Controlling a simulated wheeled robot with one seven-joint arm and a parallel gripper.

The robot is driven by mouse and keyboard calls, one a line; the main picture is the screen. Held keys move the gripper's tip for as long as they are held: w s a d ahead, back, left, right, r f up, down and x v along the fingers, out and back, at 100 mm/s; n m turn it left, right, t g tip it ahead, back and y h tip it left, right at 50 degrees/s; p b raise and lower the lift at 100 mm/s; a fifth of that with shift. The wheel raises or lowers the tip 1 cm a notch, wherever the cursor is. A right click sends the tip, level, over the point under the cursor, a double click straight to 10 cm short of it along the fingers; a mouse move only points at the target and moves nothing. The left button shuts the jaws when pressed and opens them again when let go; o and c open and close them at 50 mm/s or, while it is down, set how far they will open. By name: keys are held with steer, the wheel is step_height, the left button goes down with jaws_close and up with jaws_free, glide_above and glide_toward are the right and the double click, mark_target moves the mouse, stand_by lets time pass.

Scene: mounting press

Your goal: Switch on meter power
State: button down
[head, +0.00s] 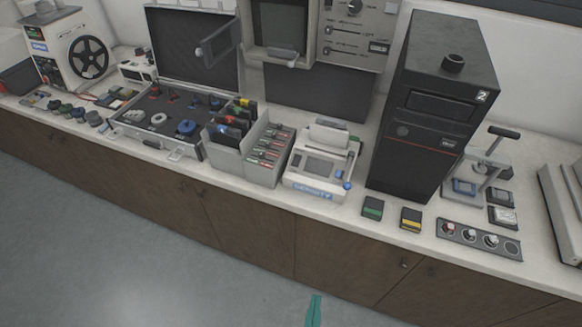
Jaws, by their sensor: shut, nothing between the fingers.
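No power switch can be made out clearly. My gripper (314,308) shows only as a teal tip at the bottom edge, low in front of the cabinets. It is shut and empty, apart from everything on the counter.
A tall black tower (430,110) stands right of the instrument. A strip with round knobs (478,240) and green (372,208) and yellow (411,218) blocks lie near the front edge. An open case (185,150) and grey bins (262,172) fill the left. The floor is clear.

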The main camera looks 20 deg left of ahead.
steer(key=w+a+r, duration=0.3)
steer(key=w, duration=0.5)
steer(key=w+a+r, duration=0.3)
steer(key=w+a, duration=0.1)
steer(key=w, duration=0.4)
steer(key=w+a+r+m+g+h, duration=0.1)
steer(key=w+a+r, duration=0.4)
steer(key=a+r, duration=0.6)
steer(key=r+m+h, duration=0.1)
steer(key=m, duration=0.1)
steer(key=shift+w+r+m, duration=0.15)
steer(key=shift+r+m, duration=0.1)
steer(key=shift+m, duration=0.05)
glide_toward(296, 161)
steer(key=w+r, duration=0.2)
steer(key=w, duration=0.1)
steer(key=shift+w+f, duration=0.3)
steer(key=shift+f, duration=0.35)
steer(key=shift+w+f, duration=0.3)
steer(key=shift+f, duration=0.4)
steer(key=shift+w+f, duration=0.35)
steer(key=shift+f, duration=0.3)
